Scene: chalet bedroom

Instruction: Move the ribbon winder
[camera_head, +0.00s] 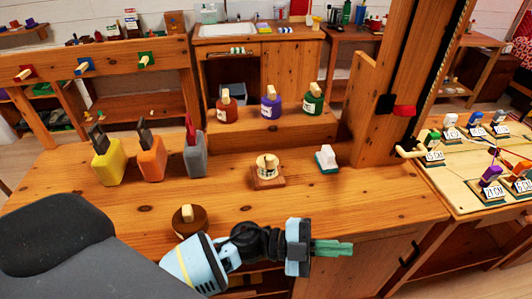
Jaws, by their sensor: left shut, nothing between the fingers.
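No object is labelled as the ribbon winder. A small wooden stand (267,181) with a cream roll (267,165) sits mid-table and may be it. A round brown piece with a pale peg (189,219) stands near the front edge, partly behind my left arm. My left gripper (349,248) reaches in from the left, its green fingers shut and empty, pointing right. It is in front of the table's front edge, to the right of and nearer than the stand, apart from it. My right gripper is out of view.
Yellow (108,166), orange (152,164) and grey (195,160) blocks holding tools stand at the table's left. A white and teal item (326,159) sits right of the stand. Red, purple and green bottles stand on a raised shelf behind. A thick post (395,90) rises at right. The table's right front is clear.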

